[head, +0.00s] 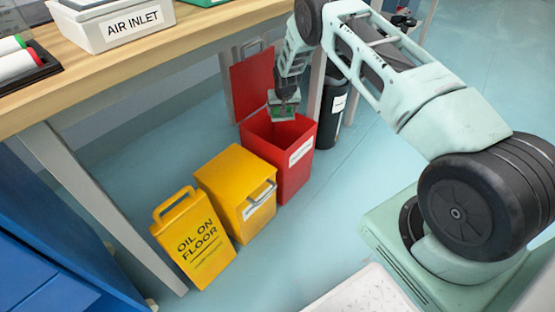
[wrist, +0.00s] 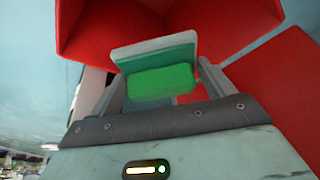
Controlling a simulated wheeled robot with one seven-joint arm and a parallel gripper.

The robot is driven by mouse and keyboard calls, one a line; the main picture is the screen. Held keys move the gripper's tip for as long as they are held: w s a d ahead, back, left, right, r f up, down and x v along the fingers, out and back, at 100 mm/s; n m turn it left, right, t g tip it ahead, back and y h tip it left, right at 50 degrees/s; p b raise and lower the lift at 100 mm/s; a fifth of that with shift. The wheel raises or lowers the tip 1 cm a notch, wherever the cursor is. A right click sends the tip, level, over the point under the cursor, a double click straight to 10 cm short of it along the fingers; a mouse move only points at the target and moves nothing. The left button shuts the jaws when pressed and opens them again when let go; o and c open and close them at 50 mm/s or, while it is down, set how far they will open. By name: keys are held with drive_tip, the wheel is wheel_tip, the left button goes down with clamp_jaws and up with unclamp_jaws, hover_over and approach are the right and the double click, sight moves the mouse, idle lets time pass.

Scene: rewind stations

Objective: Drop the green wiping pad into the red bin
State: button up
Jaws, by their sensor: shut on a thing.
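The green wiping pad (head: 283,113) is held by my gripper (head: 284,104) over the open mouth of the red bin (head: 292,168) in the head view. In the wrist view the green pad (wrist: 160,80) sits between the two fingers of my gripper (wrist: 158,88), with a paler layer along its upper side. The red bin (wrist: 165,22) opens beyond the pad there. The gripper is shut on the pad. The red bin's lid (head: 252,85) stands upright behind its opening. The inside bottom of the bin is hidden.
A yellow bin (head: 228,190) with a grey handle stands beside the red bin. A yellow "OIL ON FLOOR" sign (head: 193,240) stands nearer. A dark bin (head: 330,115) is behind to the right. A wooden bench (head: 150,55) with an "AIR INLET" box (head: 115,25) runs above.

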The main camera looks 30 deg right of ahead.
drive_tip(key=shift+f+b, duration=1)
drive_tip(key=shift+f, duration=0.95)
